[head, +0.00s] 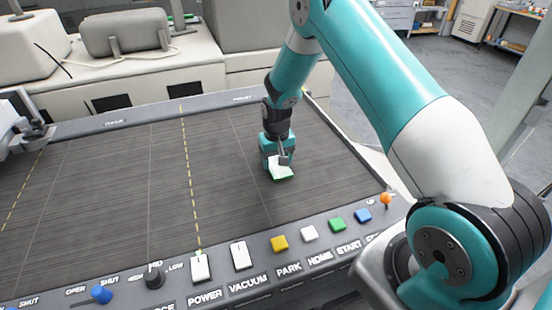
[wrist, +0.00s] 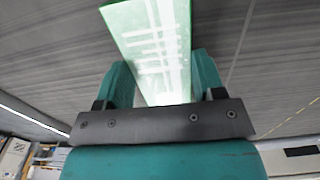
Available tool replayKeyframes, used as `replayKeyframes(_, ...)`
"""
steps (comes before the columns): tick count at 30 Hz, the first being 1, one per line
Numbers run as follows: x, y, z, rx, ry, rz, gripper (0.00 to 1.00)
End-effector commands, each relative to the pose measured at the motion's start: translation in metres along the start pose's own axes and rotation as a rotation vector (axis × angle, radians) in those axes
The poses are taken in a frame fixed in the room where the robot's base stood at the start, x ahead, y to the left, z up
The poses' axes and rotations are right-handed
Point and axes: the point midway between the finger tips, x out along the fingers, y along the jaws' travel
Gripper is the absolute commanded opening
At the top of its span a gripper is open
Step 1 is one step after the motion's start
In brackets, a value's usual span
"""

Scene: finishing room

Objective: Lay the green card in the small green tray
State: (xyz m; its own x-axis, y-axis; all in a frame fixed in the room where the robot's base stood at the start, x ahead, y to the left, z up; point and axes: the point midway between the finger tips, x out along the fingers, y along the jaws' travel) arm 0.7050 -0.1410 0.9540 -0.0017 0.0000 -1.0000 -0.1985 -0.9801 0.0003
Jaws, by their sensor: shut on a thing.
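The green card (wrist: 152,45) is between the two fingers of my gripper (wrist: 163,82) in the wrist view, and its pale, glossy face carries whitish streaks. In the head view my gripper (head: 277,160) is shut on the card (head: 281,172), which looks white with a green edge and sits tilted above the dark bed. I cannot tell whether its lower edge touches the bed. The small green tray does not show clearly in either view.
A wide dark machine bed (head: 110,190) lies mostly bare. Its front panel holds labelled buttons and switches, with an orange knob (head: 386,199) at the right corner. Beige machines (head: 130,32) stand behind the bed. A carriage (head: 20,130) sits at the left edge.

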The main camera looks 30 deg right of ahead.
Motion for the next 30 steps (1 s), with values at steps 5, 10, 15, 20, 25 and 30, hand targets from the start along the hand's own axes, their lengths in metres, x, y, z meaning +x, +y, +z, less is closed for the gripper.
replayKeyframes(5,0.006,0.000,0.000,0.000,0.002,0.000,0.40)
replayKeyframes(10,0.007,0.000,0.000,0.000,0.001,0.000,0.40)
replayKeyframes(15,0.009,0.000,0.000,0.000,0.001,0.000,0.79)
replayKeyframes(20,0.009,0.000,0.000,0.000,0.001,0.000,0.88)
replayKeyframes(25,0.007,0.000,0.000,0.000,0.001,0.000,0.88)
replayKeyframes(30,-0.007,0.000,-0.001,0.000,0.005,-0.001,0.88)
